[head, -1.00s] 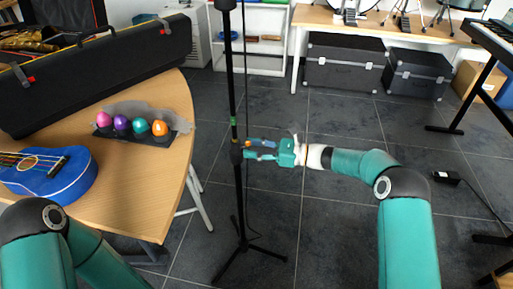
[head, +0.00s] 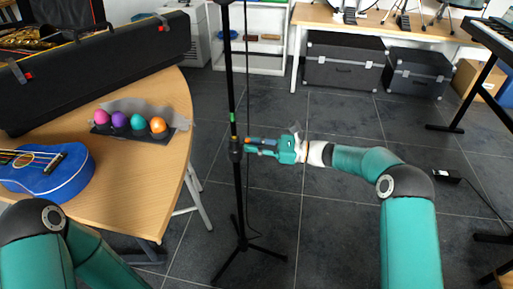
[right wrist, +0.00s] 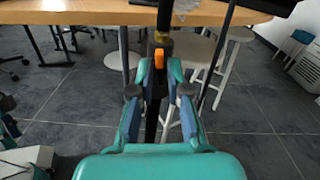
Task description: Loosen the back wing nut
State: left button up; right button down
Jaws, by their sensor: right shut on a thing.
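A black upright stand (head: 237,185) on a tripod base is in the middle of the head view. My right gripper (head: 249,143) reaches it from the right, at the dark collar on its pole. Its fingers are closed together, and they also show from behind in the right wrist view (right wrist: 158,68). A small orange wing nut (right wrist: 158,56) shows at the fingertips, against the pole, partly hidden by them. I cannot tell how far it is turned. My left gripper is out of view; only my left arm shows at lower left.
A wooden table (head: 150,190) on the left holds a blue ukulele (head: 55,180), several coloured egg shakers (head: 138,121) and a long black case (head: 100,70). A thin cable hangs beside the pole. Black cases (head: 345,65) stand at the back. The floor right of the stand is mostly clear.

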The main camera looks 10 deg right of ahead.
jog(key=n+b, duration=0.6)
jog(key=shift+s+a+f, duration=0.1)
jog(key=shift+a+f, duration=0.1)
jog(key=shift+f, duration=0.15)
jog(key=shift+s+r+n+b, duration=0.1)
jog(key=shift+r+n+b, duration=0.05)
jog(key=shift+n+b, duration=1.6)
jog(key=shift+a, duration=0.1)
jog(key=c, duration=1.2)
grip_release()
jog(key=shift+o, duration=0.3)
jog(key=shift+r, duration=0.1)
jog(key=shift+d, duration=0.2)
jog(key=v, duration=1.1)
jog(key=shift+d, duration=0.4)
